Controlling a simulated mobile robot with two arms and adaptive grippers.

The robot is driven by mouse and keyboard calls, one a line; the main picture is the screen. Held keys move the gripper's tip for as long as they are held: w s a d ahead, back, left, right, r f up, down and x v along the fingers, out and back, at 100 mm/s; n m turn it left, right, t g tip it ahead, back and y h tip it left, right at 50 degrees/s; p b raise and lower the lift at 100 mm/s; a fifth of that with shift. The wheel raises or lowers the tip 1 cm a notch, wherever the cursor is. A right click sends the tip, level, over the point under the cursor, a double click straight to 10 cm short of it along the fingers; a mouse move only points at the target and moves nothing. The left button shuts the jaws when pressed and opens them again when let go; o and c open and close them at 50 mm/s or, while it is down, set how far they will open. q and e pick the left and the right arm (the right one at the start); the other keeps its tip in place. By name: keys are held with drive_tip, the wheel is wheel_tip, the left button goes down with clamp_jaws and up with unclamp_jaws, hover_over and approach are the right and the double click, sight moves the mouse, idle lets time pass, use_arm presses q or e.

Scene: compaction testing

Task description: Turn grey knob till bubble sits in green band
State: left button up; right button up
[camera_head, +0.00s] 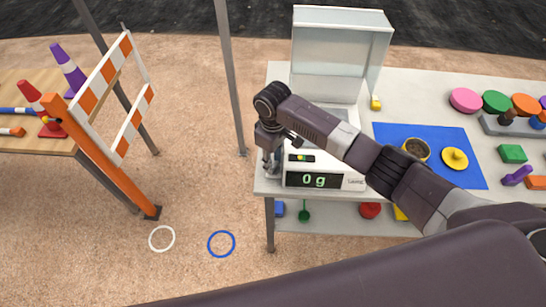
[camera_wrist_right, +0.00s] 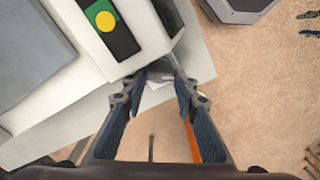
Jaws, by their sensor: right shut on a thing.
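The balance stands on the white table, its display (camera_head: 318,180) reading 0 g. Its level window (camera_head: 302,158) is a small dark strip. In the right wrist view a yellow round bubble (camera_wrist_right: 105,21) lies over the green band (camera_wrist_right: 92,12) of that strip; its exact centring is hard to judge. My right gripper (camera_head: 270,167) points down at the balance's front left corner. In the wrist view its fingertips (camera_wrist_right: 160,78) close on the grey knob (camera_wrist_right: 160,67) beside the balance body; the knob is mostly hidden between them. My left gripper is out of view.
A clear draft shield (camera_head: 340,45) rises behind the balance. A blue mat (camera_head: 390,130) with a soil-filled yellow ring (camera_head: 416,149) and a yellow piece (camera_head: 455,159) lies right, partly behind my arm. A striped barrier (camera_head: 120,90) stands left; floor between is open, with two rings.

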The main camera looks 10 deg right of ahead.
drive_tip(key=shift+w+r, duration=0.1)
drive_tip(key=shift+w, duration=0.05)
idle(0.4)
drive_tip(key=o, duration=1.2)
drive_tip(key=shift+c, duration=0.2)
